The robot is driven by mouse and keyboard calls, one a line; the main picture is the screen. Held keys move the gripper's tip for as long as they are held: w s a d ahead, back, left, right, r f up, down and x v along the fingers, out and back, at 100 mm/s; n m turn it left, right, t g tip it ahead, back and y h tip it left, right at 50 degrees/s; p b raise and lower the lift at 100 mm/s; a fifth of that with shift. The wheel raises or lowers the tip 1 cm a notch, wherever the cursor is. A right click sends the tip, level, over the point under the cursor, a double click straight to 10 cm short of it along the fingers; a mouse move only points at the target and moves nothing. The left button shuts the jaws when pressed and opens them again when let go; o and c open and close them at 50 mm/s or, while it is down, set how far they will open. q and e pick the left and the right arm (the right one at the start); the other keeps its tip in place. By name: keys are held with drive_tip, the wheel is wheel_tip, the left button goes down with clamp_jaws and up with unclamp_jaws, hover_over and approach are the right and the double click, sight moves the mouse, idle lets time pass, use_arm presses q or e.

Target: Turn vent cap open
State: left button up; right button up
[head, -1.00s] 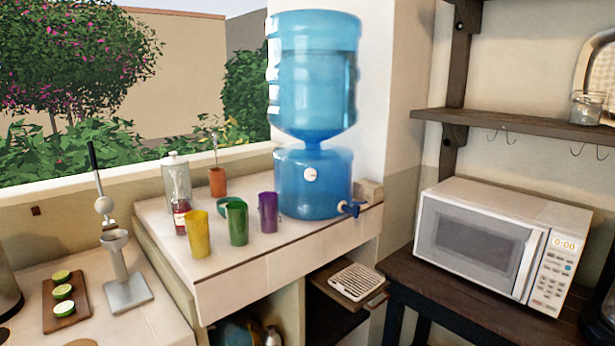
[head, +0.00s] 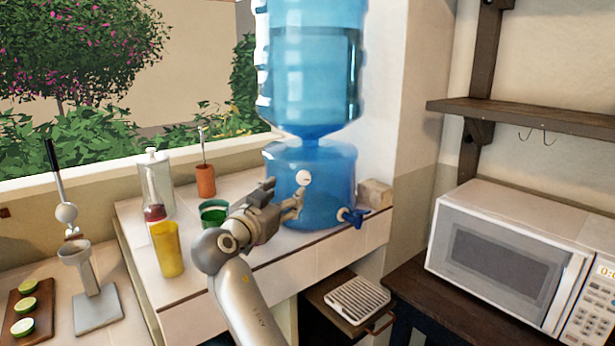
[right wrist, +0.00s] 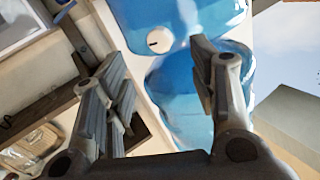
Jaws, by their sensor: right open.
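The vent cap (head: 303,178) is a small white round cap on the front of the blue dispenser base (head: 340,170). In the right wrist view the vent cap (right wrist: 160,40) shows a short dark mark on its face, beyond the space between the fingertips. My right gripper (head: 284,194) is open and empty, just in front of the base. Its fingers are close to the cap in the head view; I cannot tell whether they touch it. It also shows in the right wrist view (right wrist: 157,58), with the fingers wide apart. My left gripper is out of view.
A yellow cup (head: 167,250), a green cup (head: 213,213) and a bottle (head: 153,190) stand on the tiled counter left of my right arm. A blue tap (head: 353,216) sticks out at the base's lower right. The microwave (head: 505,260) stands farther right.

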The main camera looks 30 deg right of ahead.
sight(302, 179)
drive_tip(key=x, duration=0.1)
drive_tip(key=p+x, duration=0.1)
drive_tip(key=x, duration=0.1)
drive_tip(key=p+x, duration=0.1)
drive_tip(key=x, duration=0.1)
drive_tip(key=shift+d+r, duration=0.15)
drive_tip(key=shift+r, duration=0.15)
drive_tip(key=x, duration=0.3)
drive_tip(key=shift+f+p, duration=0.1)
drive_tip(key=shift+p, duration=0.3)
drive_tip(key=shift+w+d, duration=0.2)
drive_tip(key=shift+d, duration=0.1)
drive_tip(key=shift+w+d+f, duration=0.1)
drive_tip(key=shift+c, duration=0.5)
drive_tip(key=c, duration=0.9)
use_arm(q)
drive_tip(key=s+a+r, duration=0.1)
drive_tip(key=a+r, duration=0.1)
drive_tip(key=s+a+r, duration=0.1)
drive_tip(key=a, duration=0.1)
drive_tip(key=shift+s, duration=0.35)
